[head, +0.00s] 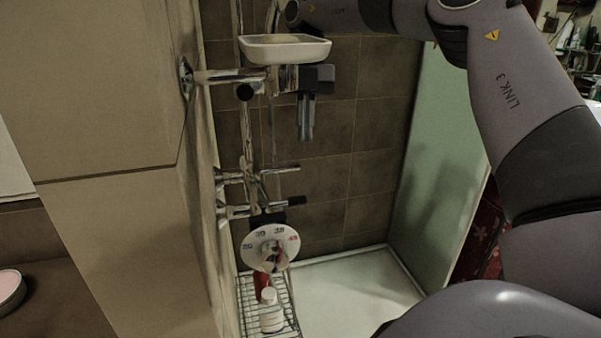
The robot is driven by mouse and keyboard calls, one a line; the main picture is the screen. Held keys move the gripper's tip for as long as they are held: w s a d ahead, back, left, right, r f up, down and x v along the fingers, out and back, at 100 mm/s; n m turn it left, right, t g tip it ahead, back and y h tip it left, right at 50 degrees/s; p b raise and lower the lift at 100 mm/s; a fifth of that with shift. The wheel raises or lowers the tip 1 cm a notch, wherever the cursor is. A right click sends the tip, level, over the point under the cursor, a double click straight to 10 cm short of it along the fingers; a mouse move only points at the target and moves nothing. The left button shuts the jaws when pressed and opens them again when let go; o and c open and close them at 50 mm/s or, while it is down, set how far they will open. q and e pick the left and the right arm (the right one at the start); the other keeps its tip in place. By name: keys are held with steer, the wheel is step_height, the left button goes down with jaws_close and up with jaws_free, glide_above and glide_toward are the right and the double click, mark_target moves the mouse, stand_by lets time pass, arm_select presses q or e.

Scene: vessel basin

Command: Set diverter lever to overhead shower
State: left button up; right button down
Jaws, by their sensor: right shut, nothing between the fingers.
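The shower fitting has chrome pipes (247,140) along the left wall. Two chrome stubs stick out to the right: an upper thin one (283,169) and a lower one with a dark end (292,202). I cannot tell for certain which is the diverter lever or how it is set. A round white dial (270,247) with numbers sits below them. My right arm reaches in from the right across the top. My right gripper (305,135) appears below the soap dish, shut, empty, pointing down, above the stubs and apart from them. My left gripper is out of view.
A white soap dish (286,50) partly hides my right wrist and gripper. A wire rack (247,306) below holds a white bottle (270,316) and a red one. A greenish glass panel (430,160) stands at the right. The shower tray (350,290) is clear.

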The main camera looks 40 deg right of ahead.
mark_target(282, 204)
steer(key=shift+w+a+r, duration=0.1)
steer(key=shift+a+r, duration=0.2)
steer(key=shift+r, duration=0.05)
steer(key=shift+f, duration=0.15)
steer(key=x, duration=0.9)
steer(key=shift+f, duration=0.4)
steer(key=shift+s+m, duration=0.3)
steer(key=shift+s, duration=0.1)
